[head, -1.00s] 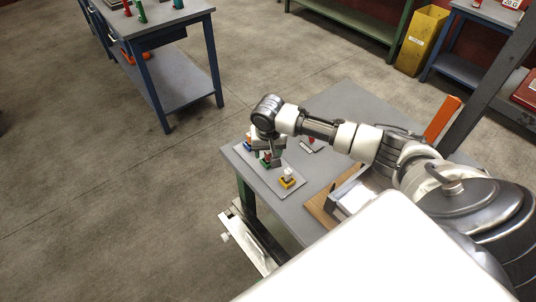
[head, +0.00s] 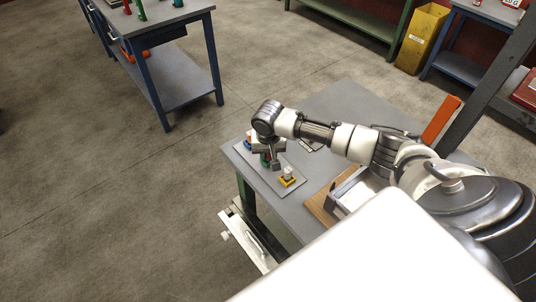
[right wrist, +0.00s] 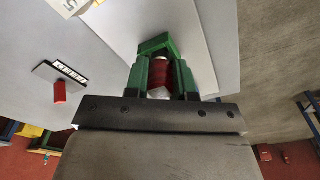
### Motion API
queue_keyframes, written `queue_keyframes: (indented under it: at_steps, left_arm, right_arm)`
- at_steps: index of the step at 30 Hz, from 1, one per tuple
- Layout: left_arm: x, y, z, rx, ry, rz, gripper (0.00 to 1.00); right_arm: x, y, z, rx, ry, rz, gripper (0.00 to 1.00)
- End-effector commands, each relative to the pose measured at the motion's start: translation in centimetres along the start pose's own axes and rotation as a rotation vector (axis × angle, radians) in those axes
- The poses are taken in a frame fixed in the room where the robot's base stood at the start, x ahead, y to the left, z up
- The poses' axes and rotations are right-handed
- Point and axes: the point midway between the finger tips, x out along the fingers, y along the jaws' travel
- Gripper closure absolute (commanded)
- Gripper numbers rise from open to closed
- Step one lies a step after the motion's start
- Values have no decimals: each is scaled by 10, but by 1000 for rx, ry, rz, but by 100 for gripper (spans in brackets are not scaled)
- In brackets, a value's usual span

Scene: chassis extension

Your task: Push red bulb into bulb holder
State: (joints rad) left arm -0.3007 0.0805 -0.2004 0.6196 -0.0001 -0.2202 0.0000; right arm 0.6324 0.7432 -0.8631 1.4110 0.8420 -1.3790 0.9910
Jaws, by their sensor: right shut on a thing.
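The red bulb (right wrist: 159,78) sits between the fingertips of my right gripper (right wrist: 161,82) in the right wrist view. The gripper is shut on it. The green bulb holder (right wrist: 156,43) is right at the bulb's far end, partly hidden by bulb and fingers. I cannot tell how deep the bulb sits in it. In the head view my right gripper (head: 274,160) points down over the grey holder plate (head: 277,193), and the red bulb is largely hidden there. My left gripper is not in view.
A yellow holder with a white bulb (head: 288,174) stands on the plate, to the right of the gripper. A blue holder (head: 247,143) is at the plate's far left. A small red cylinder (right wrist: 60,92) lies on the table. A box (head: 348,197) lies near my arm.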

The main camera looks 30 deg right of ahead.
Motion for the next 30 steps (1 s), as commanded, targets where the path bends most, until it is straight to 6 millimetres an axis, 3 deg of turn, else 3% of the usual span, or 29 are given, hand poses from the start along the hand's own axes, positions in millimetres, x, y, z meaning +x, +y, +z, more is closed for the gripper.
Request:
queue_keyframes:
  at_steps: [8,15,24,30]
  left_arm:
    - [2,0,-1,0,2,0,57]
    - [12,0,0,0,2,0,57]
    - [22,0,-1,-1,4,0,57]
    - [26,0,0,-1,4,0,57]
  right_arm:
    - [-7,0,-2,1,2,-1,97]
    - [-43,2,-5,1,3,-2,97]
    - [-86,66,25,0,2,6,97]
    - [-106,93,37,1,0,3,97]
